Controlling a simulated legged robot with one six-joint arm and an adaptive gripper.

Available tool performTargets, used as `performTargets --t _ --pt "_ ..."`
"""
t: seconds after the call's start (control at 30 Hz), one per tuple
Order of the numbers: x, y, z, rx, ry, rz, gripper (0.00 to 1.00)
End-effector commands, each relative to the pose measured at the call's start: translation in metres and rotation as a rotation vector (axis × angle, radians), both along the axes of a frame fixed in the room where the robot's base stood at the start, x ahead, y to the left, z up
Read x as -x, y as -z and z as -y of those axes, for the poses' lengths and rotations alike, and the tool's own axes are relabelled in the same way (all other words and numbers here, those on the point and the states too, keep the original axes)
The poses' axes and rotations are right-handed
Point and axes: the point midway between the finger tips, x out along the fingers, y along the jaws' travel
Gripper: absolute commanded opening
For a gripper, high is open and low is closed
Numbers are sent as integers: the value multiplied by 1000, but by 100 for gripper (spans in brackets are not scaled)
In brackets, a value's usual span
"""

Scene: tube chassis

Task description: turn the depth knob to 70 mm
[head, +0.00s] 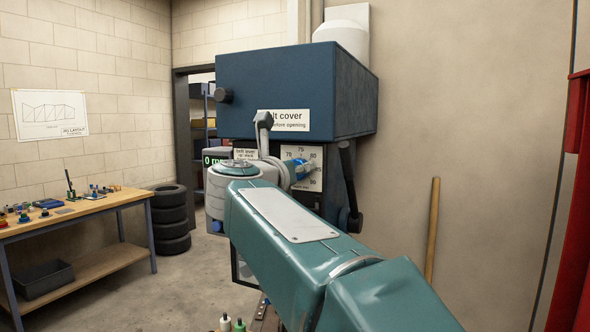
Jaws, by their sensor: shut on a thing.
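The depth dial plate (314,180) is a white card with numbers on the front of the blue machine. My gripper (302,168) is at the middle of this plate, at the end of my teal and grey arm. It is shut on the depth knob, which is largely hidden behind the gripper and wrist. The knob's pointer cannot be made out. The numbers around the dial are small and partly covered. A dark readout (213,159) with green text shows "0 m" and is partly cut off by my arm.
The blue belt cover (290,90) juts out above the dial. A grey lever (263,130) stands close to my wrist, and a black handle (349,190) hangs at right. A workbench (80,207) and stacked tyres (171,220) stand left. A wooden pole (432,230) leans right.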

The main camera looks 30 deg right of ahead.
Motion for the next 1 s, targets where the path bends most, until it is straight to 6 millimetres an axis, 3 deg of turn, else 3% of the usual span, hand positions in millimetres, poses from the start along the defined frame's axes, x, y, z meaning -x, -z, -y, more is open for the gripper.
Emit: performTargets --t 0.37,1.0 --pt "-2 1 -1 118 -4 -155 11" --pt "-4 3 -3 490 -5 -630 11"
